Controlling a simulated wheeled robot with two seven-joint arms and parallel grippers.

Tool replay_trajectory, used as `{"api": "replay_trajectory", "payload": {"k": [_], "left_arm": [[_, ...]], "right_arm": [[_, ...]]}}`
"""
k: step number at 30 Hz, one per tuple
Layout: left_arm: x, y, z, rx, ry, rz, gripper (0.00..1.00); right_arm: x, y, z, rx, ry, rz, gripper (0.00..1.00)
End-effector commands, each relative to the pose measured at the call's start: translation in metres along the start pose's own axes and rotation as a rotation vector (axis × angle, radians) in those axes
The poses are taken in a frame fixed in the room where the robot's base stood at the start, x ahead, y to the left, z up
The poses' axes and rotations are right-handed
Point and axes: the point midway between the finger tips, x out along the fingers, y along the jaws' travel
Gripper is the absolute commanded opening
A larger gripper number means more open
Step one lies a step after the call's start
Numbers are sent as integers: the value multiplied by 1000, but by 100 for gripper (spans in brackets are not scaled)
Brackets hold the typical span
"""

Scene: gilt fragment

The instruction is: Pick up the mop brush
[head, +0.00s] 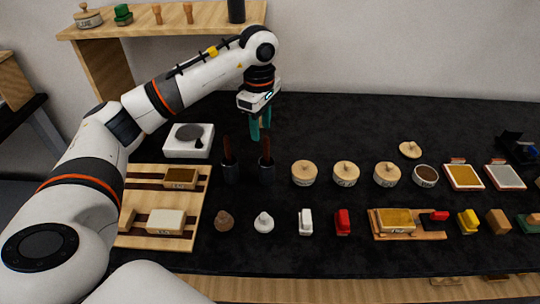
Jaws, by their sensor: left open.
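Two brushes with reddish-brown handles stand upright in dark holders side by side near the middle of the black table; one is the left brush (228,151), the other the right brush (266,149). I cannot tell which is the mop brush; their lower ends are hidden in the holders. My left gripper (260,130) points down just above and behind the right brush in the picture, its teal fingers open. The fingers overlap the brush top's surroundings, and contact cannot be made out. My right gripper is not in view.
A white device (189,141) and a wooden tray (203,190) with blocks lie left of the brushes. Round lidded pots (304,173) stand to the right. Small coloured items line the front. A wooden shelf (215,18) stands behind. The table's back right is mostly clear.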

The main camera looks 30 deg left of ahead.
Motion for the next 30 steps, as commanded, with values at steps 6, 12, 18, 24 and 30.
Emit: {"api": "replay_trajectory", "payload": {"k": [6,12,18,24,30], "left_arm": [[29,0,0,0,1,2,41],[44,-2,-5,0,1,3,41],[73,-7,-11,-1,1,3,41],[87,-7,-11,0,0,0,41],[87,-7,-11,0,1,-1,36]], "right_arm": [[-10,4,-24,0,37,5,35],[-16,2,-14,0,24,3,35],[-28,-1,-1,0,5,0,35],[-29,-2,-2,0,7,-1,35],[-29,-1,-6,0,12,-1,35]]}}
